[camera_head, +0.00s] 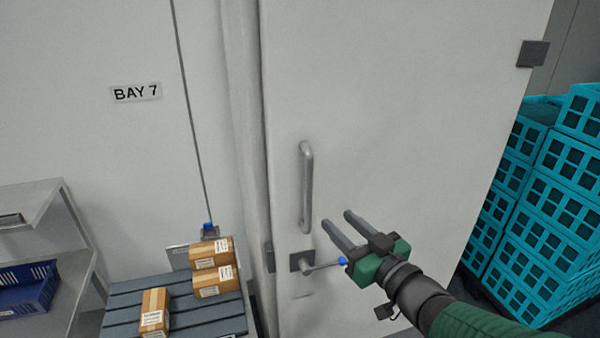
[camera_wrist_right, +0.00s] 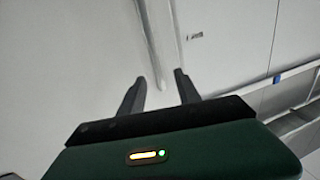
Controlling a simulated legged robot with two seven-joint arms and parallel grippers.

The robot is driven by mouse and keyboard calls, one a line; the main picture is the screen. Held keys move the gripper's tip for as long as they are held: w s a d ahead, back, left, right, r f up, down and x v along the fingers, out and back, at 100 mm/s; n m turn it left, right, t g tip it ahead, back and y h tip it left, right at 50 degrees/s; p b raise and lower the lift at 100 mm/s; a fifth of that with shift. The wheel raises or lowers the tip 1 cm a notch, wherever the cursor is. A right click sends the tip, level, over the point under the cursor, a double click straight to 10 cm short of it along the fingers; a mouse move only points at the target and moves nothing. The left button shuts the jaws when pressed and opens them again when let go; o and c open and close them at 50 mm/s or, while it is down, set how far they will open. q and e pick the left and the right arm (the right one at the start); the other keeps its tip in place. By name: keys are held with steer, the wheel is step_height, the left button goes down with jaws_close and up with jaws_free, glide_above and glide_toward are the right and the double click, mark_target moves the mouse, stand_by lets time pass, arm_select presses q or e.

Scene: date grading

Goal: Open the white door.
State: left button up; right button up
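The white door (camera_head: 400,110) fills the middle of the head view. A vertical grey bar handle (camera_head: 306,187) is fixed near its left edge. Below it is a lever (camera_head: 322,267) on a dark square plate, with a blue tip. My right gripper (camera_head: 336,217) is in front of the door, right of the bar handle and above the lever. Its two fingers are apart with nothing between them. In the right wrist view the open fingers (camera_wrist_right: 159,75) point toward a pale bar (camera_wrist_right: 155,45) that looks like the handle. Contact cannot be told. My left gripper is not in view.
Stacked teal crates (camera_head: 545,215) stand at the right. Cardboard boxes (camera_head: 212,268) sit on a grey slatted surface (camera_head: 205,318) at lower left. A shelf with a blue bin (camera_head: 28,292) is at far left. A BAY 7 sign (camera_head: 136,93) is on the wall.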

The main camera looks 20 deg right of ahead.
mark_target(311, 188)
steer(key=shift+h, duration=0.3)
steer(key=p+x, duration=0.4)
steer(key=x, duration=0.1)
steer(key=p+x, duration=0.4)
steer(key=x, duration=0.1)
steer(key=p+x, duration=0.4)
steer(key=x, duration=0.1)
steer(key=shift+w+d+r, duration=0.1)
steer(key=shift+w+d, duration=0.1)
steer(key=shift+d, duration=0.05)
steer(key=shift+d, duration=0.1)
steer(key=shift+d, duration=0.15)
steer(key=c, duration=0.8)
steer(key=shift+a, duration=0.2)
jaws_close()
steer(key=shift+d+r, duration=0.1)
